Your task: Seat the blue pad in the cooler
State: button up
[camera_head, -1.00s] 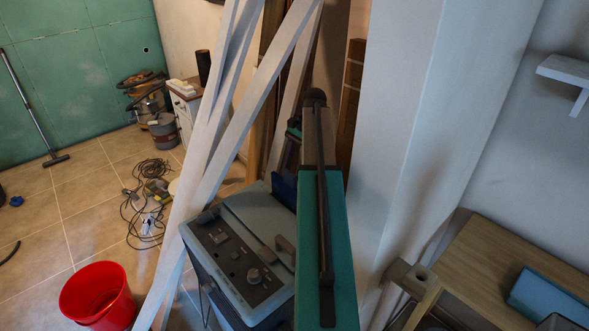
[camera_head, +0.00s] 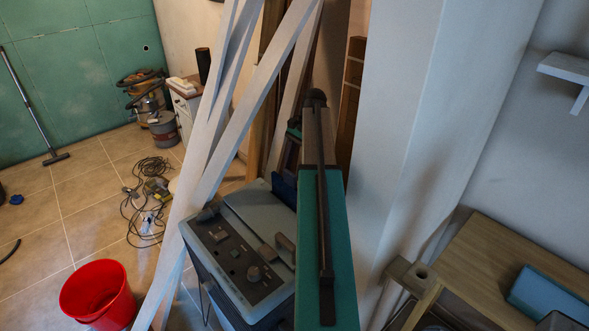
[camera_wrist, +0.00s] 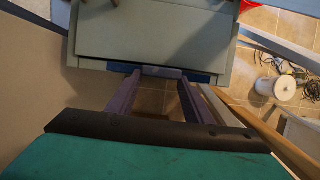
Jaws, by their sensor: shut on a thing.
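The cooler (camera_head: 240,255) is a grey-blue box with a dark control panel on top, below my arm in the head view. Its pale casing (camera_wrist: 150,35) fills the upper middle of the wrist view. The blue pad (camera_head: 283,190) shows as a dark blue patch at the cooler's far edge. In the wrist view the pad (camera_wrist: 203,78) is a thin blue strip along the casing's near edge. My gripper (camera_wrist: 158,72) is shut on the pad, its purple fingers reaching the strip. The fingers and casing hide much of the pad; I cannot tell whether it is seated.
White slanted beams (camera_head: 235,110) stand left of the cooler, and a pale pillar (camera_head: 425,120) stands to its right. A red bucket (camera_head: 97,295) and tangled cables (camera_head: 148,200) lie on the tiled floor. A wooden table (camera_head: 470,270) is at lower right.

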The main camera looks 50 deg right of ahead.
aim_at(294, 193)
jog(key=shift+f+b, duration=1.8)
jog(key=shift+f, duration=4.05)
dwell(1.3)
jog(key=o, duration=1.3)
jog(key=shift+c, duration=0.2)
jog(key=shift+r, duration=0.15)
